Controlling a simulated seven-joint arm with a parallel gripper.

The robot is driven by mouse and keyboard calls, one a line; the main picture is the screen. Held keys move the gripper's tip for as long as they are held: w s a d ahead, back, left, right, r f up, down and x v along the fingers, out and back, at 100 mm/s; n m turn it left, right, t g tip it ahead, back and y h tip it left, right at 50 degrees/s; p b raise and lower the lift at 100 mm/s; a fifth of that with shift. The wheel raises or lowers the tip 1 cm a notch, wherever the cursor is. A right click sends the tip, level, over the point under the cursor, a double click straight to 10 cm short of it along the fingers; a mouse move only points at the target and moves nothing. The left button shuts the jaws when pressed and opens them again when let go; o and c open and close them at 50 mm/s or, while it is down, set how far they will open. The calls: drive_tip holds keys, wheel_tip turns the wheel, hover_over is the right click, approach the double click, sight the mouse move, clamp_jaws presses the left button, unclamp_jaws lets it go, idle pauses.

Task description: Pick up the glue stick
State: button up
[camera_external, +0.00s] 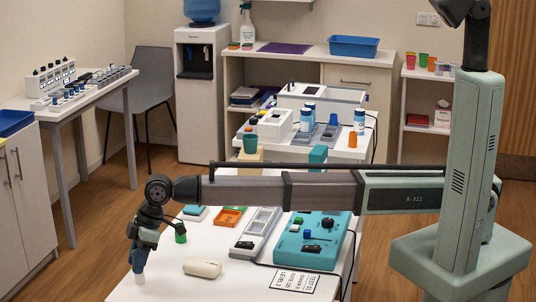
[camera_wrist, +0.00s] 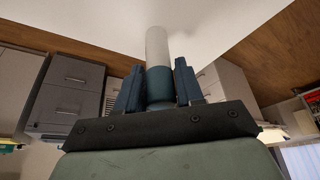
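The glue stick looks like a slim cylinder with a white-grey end and a dark teal-blue part; it shows in the wrist view (camera_wrist: 157,48) and as a pale end in the external view (camera_external: 139,277). My gripper (camera_external: 139,258) points down at the left front of the white table (camera_external: 165,290). In the wrist view my gripper (camera_wrist: 159,88) has its two blue fingers closed against both sides of the cylinder's teal part. The white end sticks out beyond the fingertips. I cannot tell whether that end touches the table.
A cream cylinder (camera_external: 202,269) lies right of my gripper. The near left tabletop is clear.

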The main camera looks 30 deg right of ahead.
drive_tip(key=c, duration=0.6)
drive_tip(key=shift+r, duration=0.1)
